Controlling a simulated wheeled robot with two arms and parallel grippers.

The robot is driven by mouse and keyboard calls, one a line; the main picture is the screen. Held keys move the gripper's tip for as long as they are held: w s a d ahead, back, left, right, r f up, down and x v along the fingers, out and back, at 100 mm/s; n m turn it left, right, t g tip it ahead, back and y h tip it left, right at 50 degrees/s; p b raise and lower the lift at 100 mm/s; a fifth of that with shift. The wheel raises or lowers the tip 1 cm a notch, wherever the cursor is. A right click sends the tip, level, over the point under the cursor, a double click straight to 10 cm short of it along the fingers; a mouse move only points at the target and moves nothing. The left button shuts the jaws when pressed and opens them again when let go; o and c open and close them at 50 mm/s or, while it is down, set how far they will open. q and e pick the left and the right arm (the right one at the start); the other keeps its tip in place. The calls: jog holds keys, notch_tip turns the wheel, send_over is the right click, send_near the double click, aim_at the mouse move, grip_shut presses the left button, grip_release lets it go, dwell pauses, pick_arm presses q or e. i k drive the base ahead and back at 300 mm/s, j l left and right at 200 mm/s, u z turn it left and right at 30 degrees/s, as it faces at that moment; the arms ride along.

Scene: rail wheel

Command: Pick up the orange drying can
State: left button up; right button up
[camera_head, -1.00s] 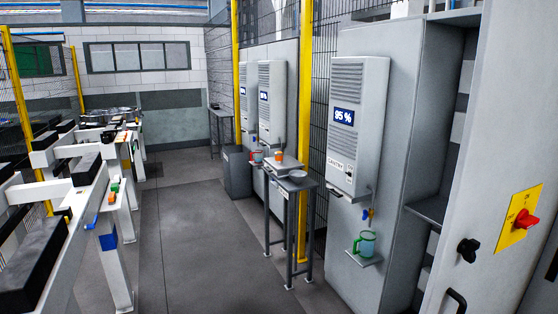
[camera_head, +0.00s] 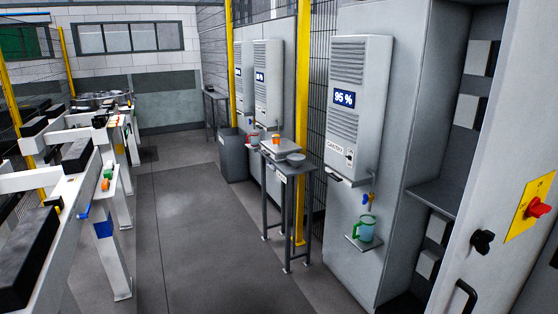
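A small orange can (camera_head: 276,139) stands upright on a light grey platform (camera_head: 284,149) on the narrow grey stand (camera_head: 287,167), near the middle of the view. It is small at this distance, so its details are hard to tell. Neither of my grippers is in view.
A grey bowl (camera_head: 295,158) sits on the stand beside the platform. A red vessel (camera_head: 252,139) is behind it. A green-handled jug (camera_head: 366,228) stands on a small shelf under the 95 % cabinet (camera_head: 358,110). White rail frames (camera_head: 120,255) line the left. The floor (camera_head: 195,225) between is clear.

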aim_at(276, 138)
jog(key=i+j+u, duration=0.3)
jog(key=i, duration=0.75)
jog(key=i+u, duration=0.3)
jog(key=i, duration=0.8)
jog(key=i+z, duration=0.15)
jog(key=i, duration=0.4)
jog(key=i+j+z, duration=0.2)
jog(key=i, duration=0.3)
jog(key=i+j+z, duration=0.15)
jog(key=i, duration=0.35)
jog(key=i+j+z, duration=0.2)
jog(key=i+j, duration=0.15)
jog(key=i, duration=0.15)
jog(key=i+j+z, duration=0.25)
jog(key=i+j, duration=0.05)
jog(key=i, duration=0.1)
